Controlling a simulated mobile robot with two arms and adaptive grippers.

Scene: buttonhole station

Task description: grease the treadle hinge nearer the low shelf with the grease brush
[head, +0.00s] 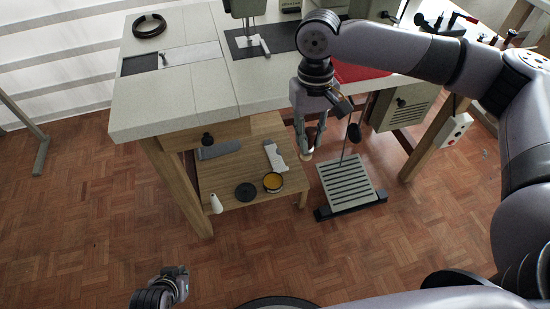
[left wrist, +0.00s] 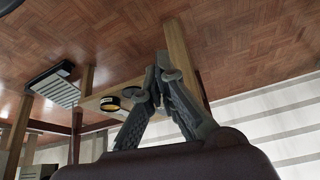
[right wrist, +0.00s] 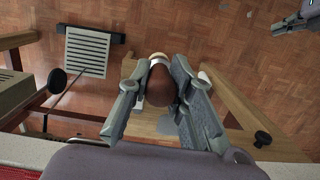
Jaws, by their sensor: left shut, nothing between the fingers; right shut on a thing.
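The treadle (head: 348,185) is a grey slatted plate on the floor, with a black bar along its front edge. The bar end nearer the low shelf (head: 321,214) is uncovered; the hinge itself is too small to make out. My right gripper (head: 308,152) hangs between shelf and treadle, above the floor. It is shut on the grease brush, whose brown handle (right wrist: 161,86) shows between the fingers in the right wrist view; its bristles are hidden. My left gripper (head: 181,276) is shut and empty, low at the front left.
The low shelf (head: 230,168) holds an open tin of yellow grease (head: 273,182), a dark round lid (head: 246,192), a white bottle (head: 215,203) and other small items. Table legs stand on either side. A thin rod rises from the treadle. The floor in front is clear.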

